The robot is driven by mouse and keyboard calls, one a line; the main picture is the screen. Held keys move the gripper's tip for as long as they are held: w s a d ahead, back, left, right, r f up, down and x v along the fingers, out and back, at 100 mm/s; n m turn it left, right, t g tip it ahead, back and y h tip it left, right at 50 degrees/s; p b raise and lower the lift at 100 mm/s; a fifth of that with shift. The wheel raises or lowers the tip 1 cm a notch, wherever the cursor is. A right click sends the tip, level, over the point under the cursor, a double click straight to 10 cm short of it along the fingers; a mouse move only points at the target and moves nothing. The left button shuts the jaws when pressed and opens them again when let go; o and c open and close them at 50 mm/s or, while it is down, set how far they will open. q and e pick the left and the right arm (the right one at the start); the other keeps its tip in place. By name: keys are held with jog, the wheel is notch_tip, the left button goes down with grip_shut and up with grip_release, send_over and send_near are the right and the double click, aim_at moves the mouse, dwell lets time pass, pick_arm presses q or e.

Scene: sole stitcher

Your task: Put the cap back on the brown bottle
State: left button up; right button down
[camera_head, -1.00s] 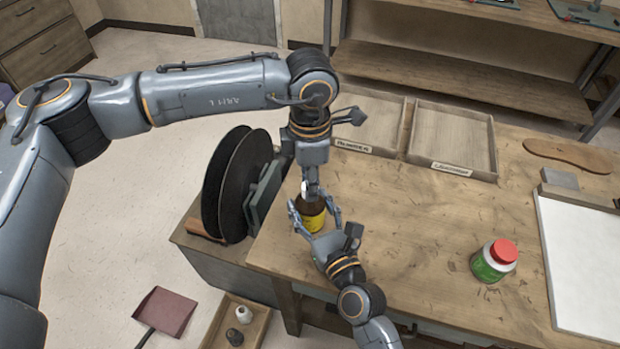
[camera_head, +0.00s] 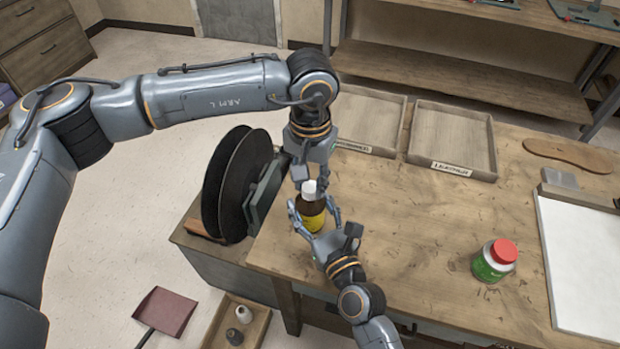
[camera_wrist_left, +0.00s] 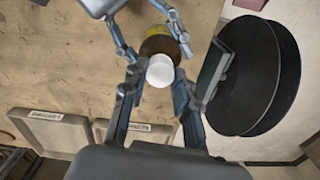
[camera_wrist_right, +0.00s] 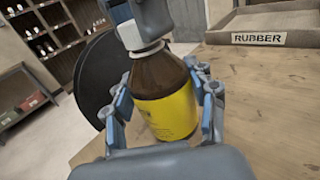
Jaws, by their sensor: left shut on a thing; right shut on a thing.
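The brown bottle (camera_head: 311,211) with a yellow label stands upright at the left edge of the workbench. It is large in the right wrist view (camera_wrist_right: 165,90). My right gripper (camera_head: 315,217) is shut around the bottle's body. The white cap (camera_head: 309,188) is at the bottle's mouth, in line with its neck; I cannot tell how tightly it sits. It also shows from above in the left wrist view (camera_wrist_left: 160,71). My left gripper (camera_wrist_left: 158,88) comes down from above and is shut on the cap, one finger on each side.
Black discs (camera_head: 238,185) on a stand are just left of the bottle. Two shallow trays (camera_head: 452,140) lie at the back. A white board (camera_head: 580,265) is at far right. The middle of the bench is clear.

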pick_arm(q)
jog(key=m, duration=0.8)
jog(key=o, duration=0.7)
jog(key=shift+r, duration=2.25)
jog(key=shift+c, duration=0.5)
